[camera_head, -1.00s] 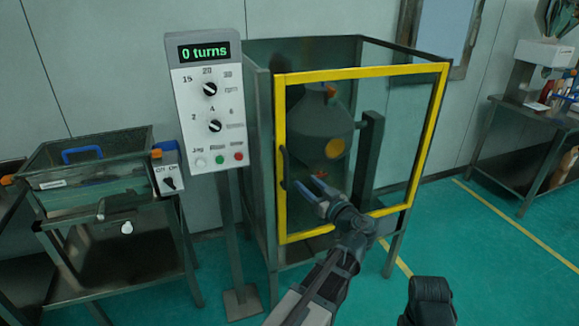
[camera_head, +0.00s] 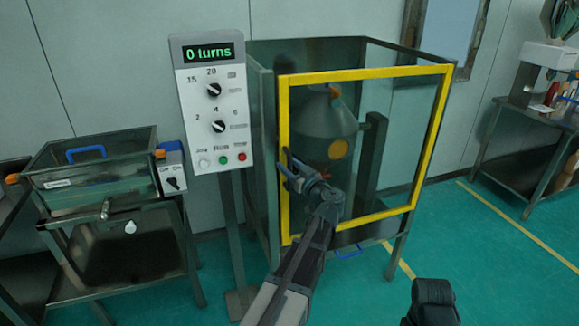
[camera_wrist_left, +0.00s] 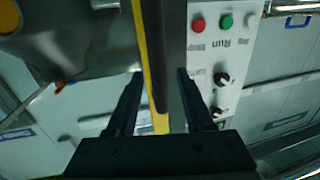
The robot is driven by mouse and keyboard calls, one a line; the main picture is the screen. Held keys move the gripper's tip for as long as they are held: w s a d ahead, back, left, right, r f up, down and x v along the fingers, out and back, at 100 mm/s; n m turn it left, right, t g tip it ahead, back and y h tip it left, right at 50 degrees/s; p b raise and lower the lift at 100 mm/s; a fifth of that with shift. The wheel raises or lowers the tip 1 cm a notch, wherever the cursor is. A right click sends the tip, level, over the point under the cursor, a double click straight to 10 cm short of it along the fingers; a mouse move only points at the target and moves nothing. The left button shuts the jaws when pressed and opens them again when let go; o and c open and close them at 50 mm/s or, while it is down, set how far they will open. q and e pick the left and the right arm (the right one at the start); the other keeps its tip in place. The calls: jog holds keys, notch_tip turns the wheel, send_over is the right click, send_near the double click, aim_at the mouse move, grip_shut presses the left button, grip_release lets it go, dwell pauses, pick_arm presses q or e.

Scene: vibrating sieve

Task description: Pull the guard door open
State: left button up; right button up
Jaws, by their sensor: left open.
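The guard door (camera_head: 368,74) has a yellow frame around a clear pane and stands shut on the front of the guard enclosure. It has a dark upright handle near its left edge. In the head view my left gripper (camera_head: 287,166) is at this handle and covers much of it. In the left wrist view the open fingers (camera_wrist_left: 160,105) stand on either side of a dark handle bar (camera_wrist_left: 155,55), with the yellow frame edge (camera_wrist_left: 147,75) beside it. I cannot tell whether the fingers touch the bar.
A control panel (camera_head: 212,105) reading "0 turns" stands left of the enclosure, close to my left gripper. A grey drum (camera_head: 322,118) is behind the door. A steel bench (camera_head: 112,207) with a tray stands at left. Green floor (camera_head: 480,270) is clear at right.

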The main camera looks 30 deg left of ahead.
pick_arm(q)
grip_shut()
dwell(1.4)
